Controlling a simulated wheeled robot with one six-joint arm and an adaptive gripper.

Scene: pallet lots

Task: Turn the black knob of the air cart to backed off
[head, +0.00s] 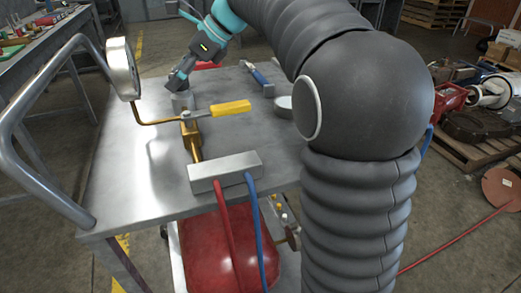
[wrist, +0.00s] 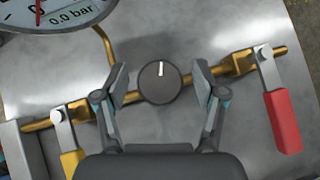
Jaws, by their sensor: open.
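The black knob (wrist: 160,82) is a round dark dial on the brass pipe of the air cart (head: 130,180). Its white mark points to the top of the wrist view. My gripper (wrist: 160,76) is open, with one finger on each side of the knob and a visible gap on both sides. In the head view my gripper (head: 179,84) is over the cart's far half, just above a grey upright cylinder. The gauge (wrist: 50,14) reads 0.0 bar; it shows edge-on in the head view (head: 122,68).
A yellow valve handle (head: 230,108) and a red valve handle (wrist: 283,122) flank the knob along the pipe. A metal block (head: 225,171) with red and blue hoses sits at the near edge. A blue-handled tool (head: 258,77) and a ring (head: 284,107) lie on the cart.

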